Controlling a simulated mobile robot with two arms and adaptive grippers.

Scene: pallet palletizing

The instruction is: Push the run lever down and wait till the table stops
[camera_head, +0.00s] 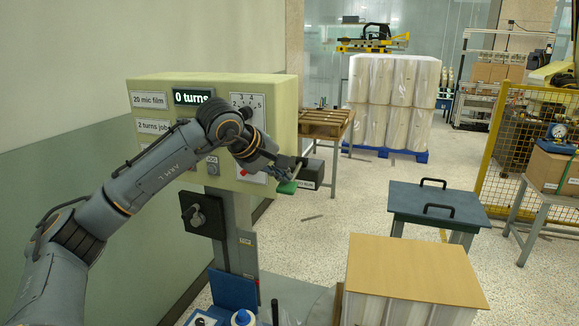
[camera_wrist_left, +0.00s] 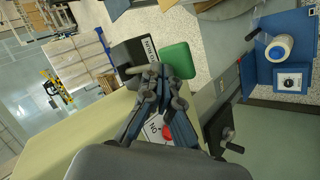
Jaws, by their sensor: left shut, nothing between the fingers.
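The pale yellow control cabinet (camera_head: 215,88) stands at the left, and its display (camera_head: 194,96) reads "0 turns". A green paddle (camera_head: 287,187), which looks like the run lever's handle, sticks out from the cabinet's right side; it also shows in the wrist view (camera_wrist_left: 178,60). My left gripper (camera_head: 284,174) is shut and empty, close by the paddle. In the wrist view its fingertips (camera_wrist_left: 158,72) lie just beside the paddle; I cannot tell whether they touch. My left arm hides part of the cabinet front. My right gripper is not in view.
A black labelled box (camera_head: 310,173) is close beyond the gripper. A black crank handle (camera_head: 197,212) sits below the cabinet. A wrapped load (camera_head: 392,95) stands on a blue pallet (camera_head: 385,152) at the back. A dark lidded table (camera_head: 436,203) stands right; speckled floor lies between.

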